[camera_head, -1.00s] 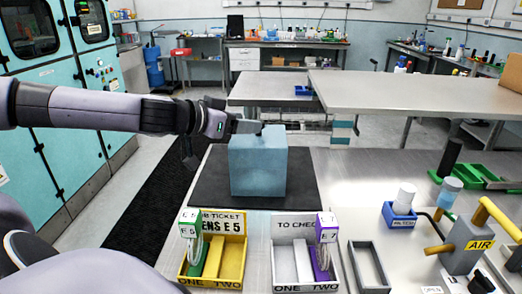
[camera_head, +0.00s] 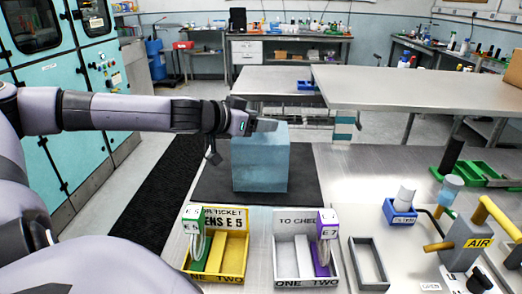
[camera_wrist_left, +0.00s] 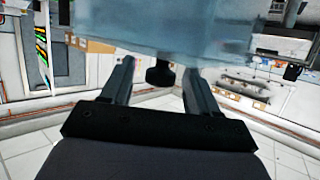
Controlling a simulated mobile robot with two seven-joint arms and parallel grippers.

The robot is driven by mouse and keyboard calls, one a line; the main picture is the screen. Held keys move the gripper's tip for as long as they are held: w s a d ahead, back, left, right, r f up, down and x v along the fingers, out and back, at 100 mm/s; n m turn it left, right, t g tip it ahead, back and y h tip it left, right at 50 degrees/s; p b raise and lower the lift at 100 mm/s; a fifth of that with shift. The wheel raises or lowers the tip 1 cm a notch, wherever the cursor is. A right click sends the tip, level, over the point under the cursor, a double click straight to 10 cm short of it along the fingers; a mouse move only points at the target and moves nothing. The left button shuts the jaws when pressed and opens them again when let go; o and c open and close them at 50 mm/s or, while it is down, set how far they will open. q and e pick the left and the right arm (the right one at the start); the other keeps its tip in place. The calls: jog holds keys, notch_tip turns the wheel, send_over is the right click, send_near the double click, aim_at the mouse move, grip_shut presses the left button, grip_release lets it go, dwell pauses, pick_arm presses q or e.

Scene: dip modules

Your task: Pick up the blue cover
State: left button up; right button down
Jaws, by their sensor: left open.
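The blue cover (camera_head: 260,163) is a translucent light-blue box standing upright on a dark mat (camera_head: 213,178) in the middle of the bench. My left gripper (camera_head: 262,125) is at the cover's top, over its upper left part in the head view. In the left wrist view the two fingers of my left gripper (camera_wrist_left: 158,82) are apart. A small black knob (camera_wrist_left: 160,74) shows between them, beside the blue cover (camera_wrist_left: 200,25). The knob is hidden in the head view. What is inside the cover cannot be made out. My right gripper is not in view.
A yellow tray (camera_head: 236,255) and a white tray (camera_head: 284,250) stand in front of the mat. A grey empty frame (camera_head: 368,263), a blue holder (camera_head: 400,215) and an air fixture (camera_head: 462,240) are to the right. Green trays (camera_head: 485,172) lie at the far right.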

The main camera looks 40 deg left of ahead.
pick_arm(q)
jog(key=shift+w+f, duration=0.25)
jog(key=shift+w, duration=0.1)
jog(key=shift+w, duration=0.1)
jog(key=shift+c, duration=0.2)
jog(key=shift+r, duration=0.1)
grip_shut()
